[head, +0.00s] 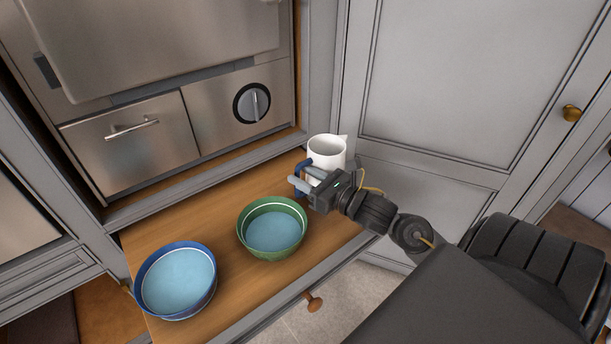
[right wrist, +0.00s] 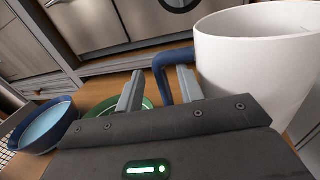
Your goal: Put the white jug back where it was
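The white jug (head: 327,153) stands upright at the right end of a pulled-out wooden surface (head: 190,226), against the grey cabinet front. Its blue handle (right wrist: 163,75) points toward the left of the picture. My right gripper (head: 300,181) is at the handle, with its fingers apart. In the right wrist view, the handle's upright part lies between the two fingers of the right gripper (right wrist: 159,88), and one finger sits between handle and jug body (right wrist: 255,70). A gap shows beside the handle. My left gripper is not in view.
A green bowl (head: 251,247) with a light blue inside stands left of the gripper. A blue bowl (head: 148,303) stands further left, near the front. A steel appliance with a knob (head: 252,103) is behind. A round wooden knob (head: 313,302) sticks out at the front edge.

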